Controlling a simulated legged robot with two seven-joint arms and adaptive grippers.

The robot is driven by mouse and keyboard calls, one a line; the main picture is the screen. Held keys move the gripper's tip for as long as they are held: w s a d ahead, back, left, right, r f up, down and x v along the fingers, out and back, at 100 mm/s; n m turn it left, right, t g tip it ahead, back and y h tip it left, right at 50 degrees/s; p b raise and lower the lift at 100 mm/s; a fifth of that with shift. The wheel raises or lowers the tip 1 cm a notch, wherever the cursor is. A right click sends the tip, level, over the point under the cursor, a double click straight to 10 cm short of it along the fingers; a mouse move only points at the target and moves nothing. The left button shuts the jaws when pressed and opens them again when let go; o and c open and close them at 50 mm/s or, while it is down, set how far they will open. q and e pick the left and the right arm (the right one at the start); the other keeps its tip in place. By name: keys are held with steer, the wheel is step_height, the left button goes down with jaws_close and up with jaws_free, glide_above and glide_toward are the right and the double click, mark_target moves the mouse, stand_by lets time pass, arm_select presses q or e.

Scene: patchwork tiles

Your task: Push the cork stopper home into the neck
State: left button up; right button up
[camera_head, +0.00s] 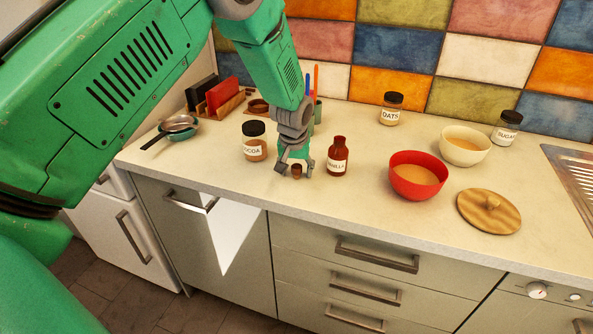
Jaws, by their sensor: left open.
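A small brown cork stopper (297,170) is on the counter near its front edge. My left gripper (294,169) points down over it, open, with its fingertips on either side of the cork. I cannot tell whether either finger touches it. The dark red-brown vanilla bottle (338,160) stands upright just right of the gripper, its neck (340,142) pointing up with no cork visible in it. My right gripper is not in view.
A cocoa jar (255,148) stands close left of the gripper. A red bowl (418,174), a cream bowl (465,145) and a wooden lid (489,211) are to the right. Oats (391,108) and sugar (507,126) jars stand behind. A small pan (179,124) is at the left.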

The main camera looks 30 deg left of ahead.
arm_select(q)
steer(key=shift+d+r, duration=0.1)
steer(key=shift+d, duration=0.1)
steer(key=shift+d, duration=0.1)
steer(key=c, duration=0.9)
steer(key=shift+r, duration=0.1)
